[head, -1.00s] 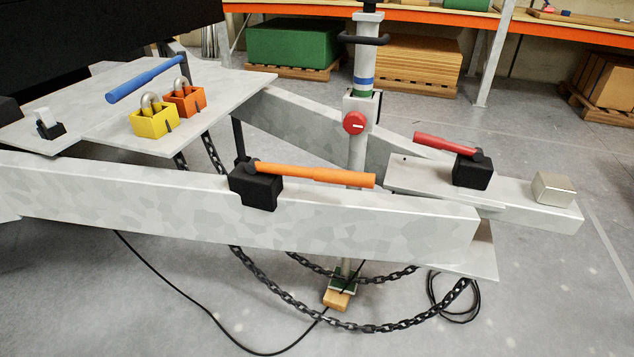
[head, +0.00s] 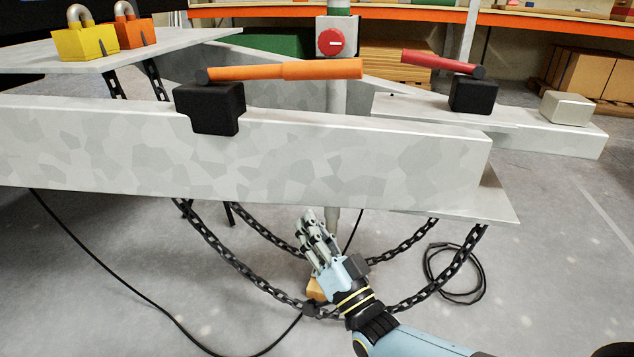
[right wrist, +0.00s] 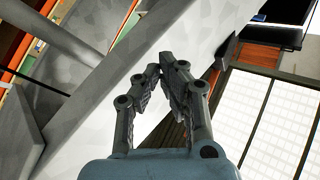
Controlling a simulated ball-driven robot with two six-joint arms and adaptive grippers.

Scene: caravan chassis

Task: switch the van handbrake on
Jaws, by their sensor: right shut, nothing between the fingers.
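An orange lever (head: 310,70) lies almost level, pointing right from a black mount (head: 215,108) on the near grey beam (head: 370,155). A red lever (head: 432,60) points left from another black mount (head: 474,95) on the far beam's plate. I cannot tell from any label which lever is the handbrake. My right gripper (head: 309,228) is shut and empty, below the near beam and well below the orange lever. In the right wrist view its fingertips (right wrist: 168,62) are in front of a grey surface. My left gripper is not in view.
Dark chains (head: 245,263) hang below the beam around my right gripper. A vertical post with a red knob (head: 336,42) stands behind the orange lever. Yellow (head: 85,42) and orange (head: 136,33) padlocks sit at the upper left. A black cable (head: 130,290) lies on the floor.

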